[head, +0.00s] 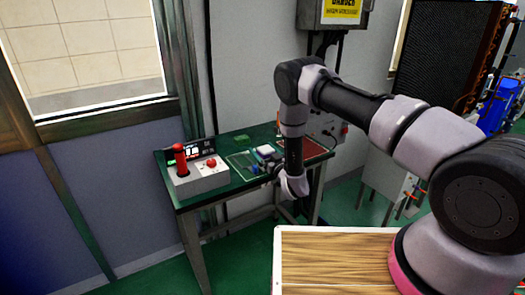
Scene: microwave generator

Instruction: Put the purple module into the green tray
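A green tray (237,170) lies on the dark green table, left of my arm's wrist. Small items, one pale and others dark or bluish, show at its right side. I cannot make out which of them, if any, is the purple module. My arm comes from the right and bends down over the table. My gripper (262,170) seems to be the dark part left of the wrist, low over the tray's right side. It is too small and dark to tell its fingers or anything held.
A grey control box (197,178) with a red lever and red button stands on the table's left. A red tray (318,149) lies right of my arm. A wooden-topped surface (335,262) is in front, and a window is at left.

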